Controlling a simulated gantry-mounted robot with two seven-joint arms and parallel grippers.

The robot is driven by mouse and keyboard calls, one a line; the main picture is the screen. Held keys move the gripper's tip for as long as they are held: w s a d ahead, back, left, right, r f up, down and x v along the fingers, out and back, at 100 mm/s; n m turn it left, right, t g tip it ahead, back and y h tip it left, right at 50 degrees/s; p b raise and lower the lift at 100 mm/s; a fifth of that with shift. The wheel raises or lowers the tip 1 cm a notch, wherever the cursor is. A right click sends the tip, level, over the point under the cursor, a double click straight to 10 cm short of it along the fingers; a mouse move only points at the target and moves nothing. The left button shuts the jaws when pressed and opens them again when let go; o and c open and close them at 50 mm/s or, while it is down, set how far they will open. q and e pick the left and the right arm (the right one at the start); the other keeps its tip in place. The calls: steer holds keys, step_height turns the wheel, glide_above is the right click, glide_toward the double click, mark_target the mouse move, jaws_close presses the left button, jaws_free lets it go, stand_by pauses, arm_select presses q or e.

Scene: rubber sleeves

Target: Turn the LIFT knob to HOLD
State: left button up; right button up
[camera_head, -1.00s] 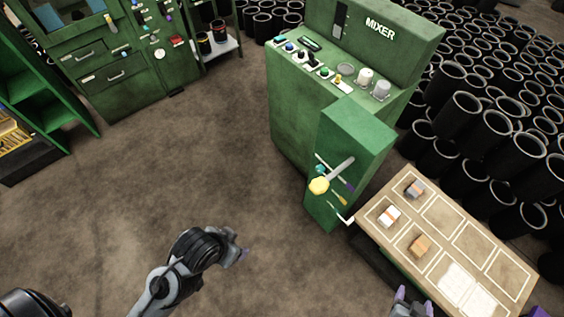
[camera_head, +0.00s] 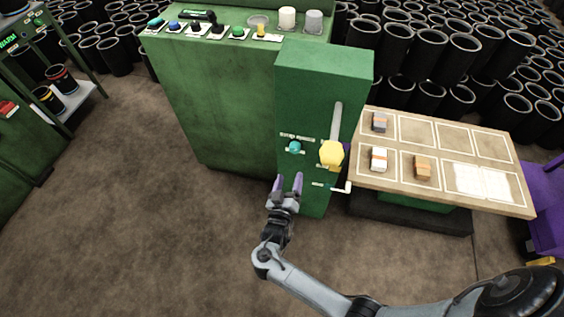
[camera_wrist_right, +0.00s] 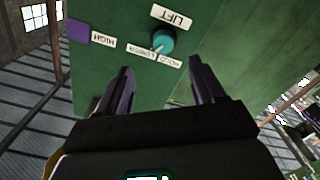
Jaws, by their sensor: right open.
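The LIFT knob (camera_head: 294,146) is a small teal round knob on the front of a green cabinet (camera_head: 323,62). In the right wrist view the knob (camera_wrist_right: 163,41) has a pale pointer mark toward the lower left, near the LOWER label (camera_wrist_right: 140,52). The HOLD label (camera_wrist_right: 170,61) is beside it and the LIFT label (camera_wrist_right: 171,17) is across the knob; text appears inverted. My right gripper (camera_head: 288,182) is open and empty, just below the knob in the head view, apart from it. My left gripper is out of view.
A table (camera_head: 435,143) with small blocks stands to the right. The mixer console (camera_head: 215,90) stands behind at left. The floor at left is clear.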

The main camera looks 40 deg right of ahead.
mark_target(294, 152)
steer(key=b+x, duration=0.1)
steer(key=x, duration=0.2)
steer(key=b+x, duration=0.1)
steer(key=x, duration=0.3)
steer(key=b+x, duration=0.1)
steer(key=x, duration=0.2)
steer(key=shift+w+a+r, duration=0.15)
steer(key=shift+w, duration=0.3)
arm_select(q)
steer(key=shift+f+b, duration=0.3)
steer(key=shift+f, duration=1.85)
arm_select(e)
steer(key=shift+w+d, duration=0.3)
steer(key=shift+d, duration=0.15)
steer(key=c, duration=1.1)
steer(key=shift+o, duration=0.2)
